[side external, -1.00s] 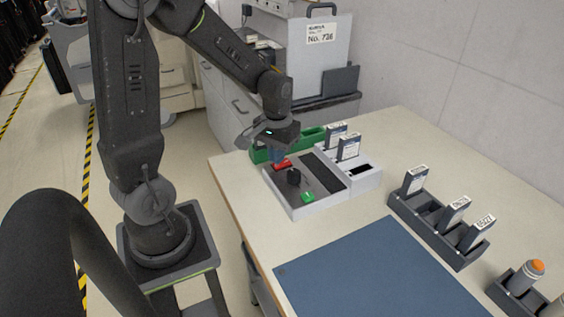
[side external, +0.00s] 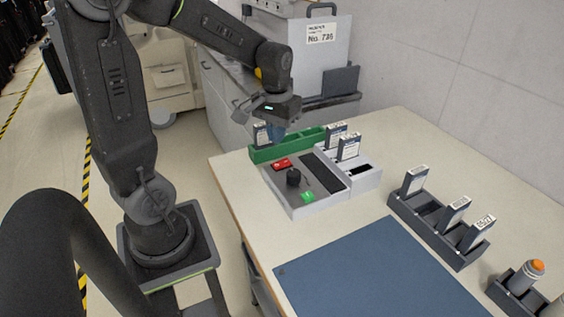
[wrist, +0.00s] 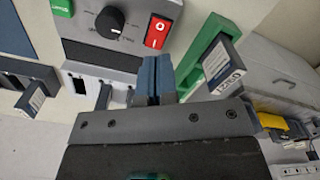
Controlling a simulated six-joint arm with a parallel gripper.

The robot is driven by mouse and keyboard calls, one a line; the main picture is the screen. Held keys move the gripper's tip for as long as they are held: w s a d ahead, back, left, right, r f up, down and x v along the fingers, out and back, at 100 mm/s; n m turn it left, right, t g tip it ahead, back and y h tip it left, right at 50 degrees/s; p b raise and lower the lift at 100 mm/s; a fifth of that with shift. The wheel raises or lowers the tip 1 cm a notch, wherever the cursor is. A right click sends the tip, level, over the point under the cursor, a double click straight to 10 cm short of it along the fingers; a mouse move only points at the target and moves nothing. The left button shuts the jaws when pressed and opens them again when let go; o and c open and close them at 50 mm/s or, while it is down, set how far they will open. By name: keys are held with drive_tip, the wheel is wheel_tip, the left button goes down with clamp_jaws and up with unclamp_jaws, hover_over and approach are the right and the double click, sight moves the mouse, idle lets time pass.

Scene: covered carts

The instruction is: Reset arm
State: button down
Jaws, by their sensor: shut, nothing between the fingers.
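My gripper (side external: 278,132) hangs above the far left end of the table, over the back of the grey control box (side external: 320,207). Its blue fingers are together and empty; they also show in the wrist view (wrist: 157,78). The box carries a red rocker switch (side external: 282,164), a black knob (side external: 293,177) and a green button (side external: 307,197). In the wrist view the red switch (wrist: 157,32) lies just beyond the fingertips, with the knob (wrist: 110,22) to its left. My gripper appears clear of the box.
A green rack (side external: 290,148) behind the box holds one upright cartridge (side external: 262,137). Two cartridges (side external: 348,147) stand in the light grey unit (side external: 365,181). A dark rack (side external: 428,232) holds three more. A blue mat (side external: 380,270) lies bare in front. An orange-topped cylinder (side external: 535,268) stands at right.

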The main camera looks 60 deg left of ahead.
drive_tip(key=s+d+r+m+t, duration=0.5)
drive_tip(key=s+d+r, duration=0.3)
drive_tip(key=d, duration=0.4)
drive_tip(key=shift+s+d+m+t, duration=0.35)
drive_tip(key=shift+s+m, duration=0.15)
drive_tip(key=shift+s, duration=0.25)
